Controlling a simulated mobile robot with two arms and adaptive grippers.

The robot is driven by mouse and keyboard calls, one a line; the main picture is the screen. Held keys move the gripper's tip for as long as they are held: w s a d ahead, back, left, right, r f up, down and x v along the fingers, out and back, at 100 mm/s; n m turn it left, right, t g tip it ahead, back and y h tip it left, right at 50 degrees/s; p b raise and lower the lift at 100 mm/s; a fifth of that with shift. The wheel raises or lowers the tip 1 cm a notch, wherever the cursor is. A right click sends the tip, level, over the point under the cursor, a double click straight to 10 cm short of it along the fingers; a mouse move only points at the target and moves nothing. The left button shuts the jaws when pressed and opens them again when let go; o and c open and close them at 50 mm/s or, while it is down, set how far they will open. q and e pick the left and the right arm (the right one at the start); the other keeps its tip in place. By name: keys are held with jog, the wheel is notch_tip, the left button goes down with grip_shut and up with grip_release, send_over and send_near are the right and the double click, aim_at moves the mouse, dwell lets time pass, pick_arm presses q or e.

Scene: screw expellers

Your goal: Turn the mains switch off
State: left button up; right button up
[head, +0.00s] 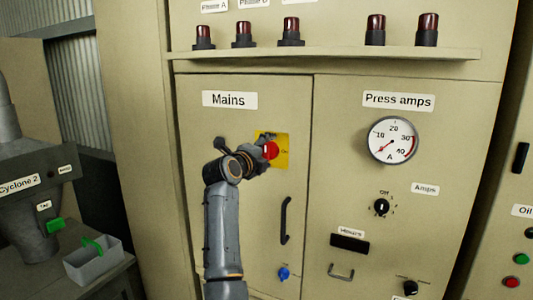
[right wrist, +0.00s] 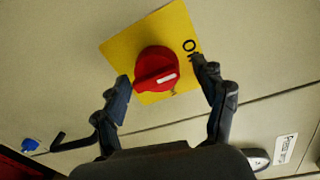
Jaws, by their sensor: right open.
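The mains switch is a red rotary knob (head: 271,150) on a yellow plate (head: 284,160), on the cabinet door below the "Mains" label (head: 230,99). In the right wrist view the red knob (right wrist: 156,70) has a white mark on its raised grip, and its yellow plate (right wrist: 120,40) shows partly hidden lettering. My right gripper (head: 262,152) is at the switch and covers part of the plate. In the right wrist view its open fingers (right wrist: 160,80) stand on either side of the knob, with gaps visible. Whether they touch the panel is unclear. My left gripper is not seen.
A black door handle (head: 286,220) and a blue knob (head: 283,274) are below the switch. An ammeter (head: 392,140) and a selector knob (head: 381,207) are on the right door. A shelf (head: 330,53) with several dark red lamps juts out above.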

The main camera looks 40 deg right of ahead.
jog(key=shift+a, duration=0.1)
jog(key=v, duration=1.2)
